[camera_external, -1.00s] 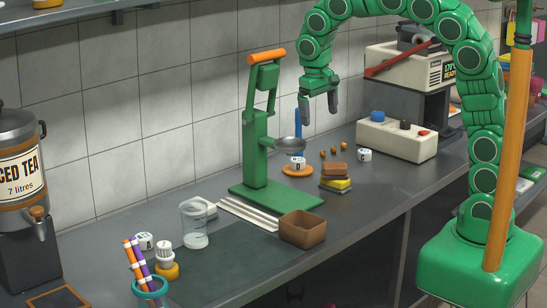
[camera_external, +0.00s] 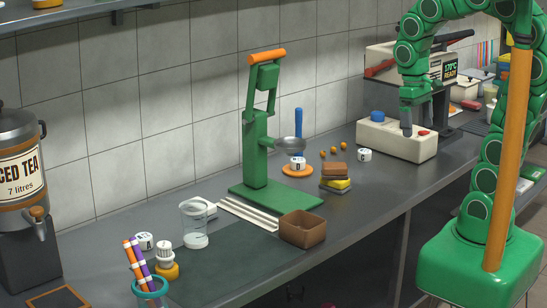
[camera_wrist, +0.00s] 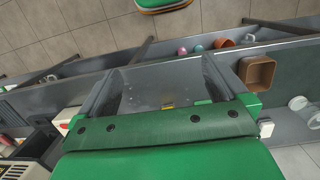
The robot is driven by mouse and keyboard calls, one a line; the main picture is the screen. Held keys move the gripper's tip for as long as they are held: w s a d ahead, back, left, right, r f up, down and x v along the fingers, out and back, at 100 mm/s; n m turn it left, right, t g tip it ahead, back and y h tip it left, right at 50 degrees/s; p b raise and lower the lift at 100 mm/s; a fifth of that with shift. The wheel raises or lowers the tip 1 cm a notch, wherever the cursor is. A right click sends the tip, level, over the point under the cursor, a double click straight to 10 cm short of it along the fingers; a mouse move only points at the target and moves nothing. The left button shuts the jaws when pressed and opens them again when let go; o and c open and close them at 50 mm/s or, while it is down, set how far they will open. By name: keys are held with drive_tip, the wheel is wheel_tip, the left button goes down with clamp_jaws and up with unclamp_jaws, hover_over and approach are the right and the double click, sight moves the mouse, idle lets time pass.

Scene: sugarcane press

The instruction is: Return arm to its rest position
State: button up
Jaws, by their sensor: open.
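My arm is green and arches in from the right of the external view. My gripper (camera_external: 415,120) is open and empty. It points down above or in front of the cream control box (camera_external: 383,142), with its fingers overlapping the box's top in the picture. Whether they touch it cannot be told. In the wrist view my gripper (camera_wrist: 165,75) shows as two spread grey fingers beyond the green wrist body, with nothing between them held. The green press (camera_external: 256,165) with its orange handle stands upright on the counter, apart from my gripper.
A brown open box (camera_external: 303,232), also in the wrist view (camera_wrist: 257,72), stands near the counter's front edge. A glass beaker (camera_external: 194,225), stacked sponges (camera_external: 336,183) and a machine with a display (camera_external: 450,70) stand around. The tea dispenser (camera_external: 22,180) is far left.

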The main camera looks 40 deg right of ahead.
drive_tip(key=s+f, duration=0.2)
drive_tip(key=s, duration=0.6)
drive_tip(key=shift+s+a, duration=0.3)
drive_tip(key=shift+s, duration=0.05)
